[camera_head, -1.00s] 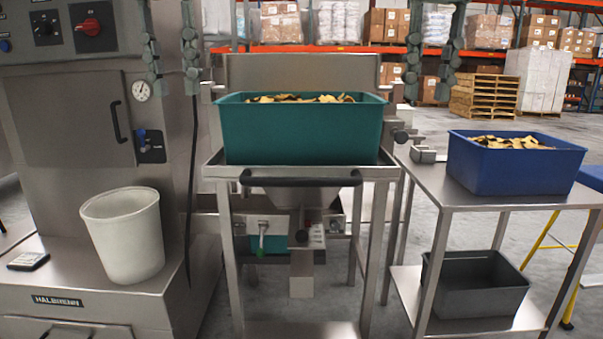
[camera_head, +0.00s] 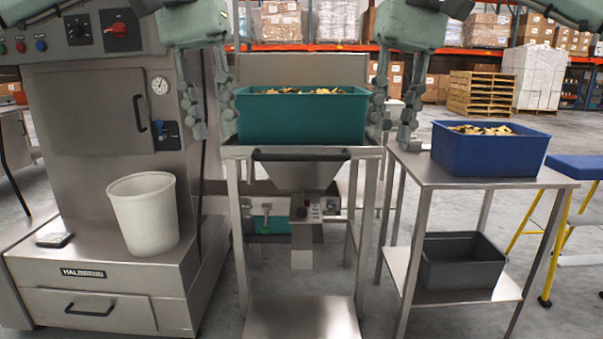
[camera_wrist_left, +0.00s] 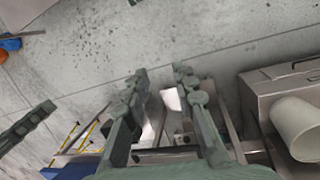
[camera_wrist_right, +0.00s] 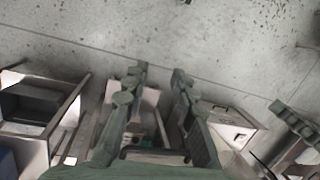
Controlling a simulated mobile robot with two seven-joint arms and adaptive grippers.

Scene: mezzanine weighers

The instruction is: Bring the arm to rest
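My left gripper (camera_head: 211,118) hangs pointing down at the left end of the teal tub (camera_head: 300,122) in the head view. Its fingers are spread with nothing between them, and they also show apart in the left wrist view (camera_wrist_left: 160,80). My right gripper (camera_head: 393,122) hangs pointing down at the tub's right end. Its fingers are apart and empty, as in the right wrist view (camera_wrist_right: 160,78). The teal tub holds yellowish-brown pieces and sits upright on top of the steel hopper stand (camera_head: 255,200). I cannot tell whether any finger touches the tub.
A blue tub (camera_head: 490,155) of similar pieces stands on a steel table (camera_head: 430,176) at right, with a grey tub (camera_head: 462,268) on its lower shelf. A white bucket (camera_head: 145,220) stands on the machine (camera_head: 90,130) at left. Yellow-legged steps (camera_head: 577,166) stand far right.

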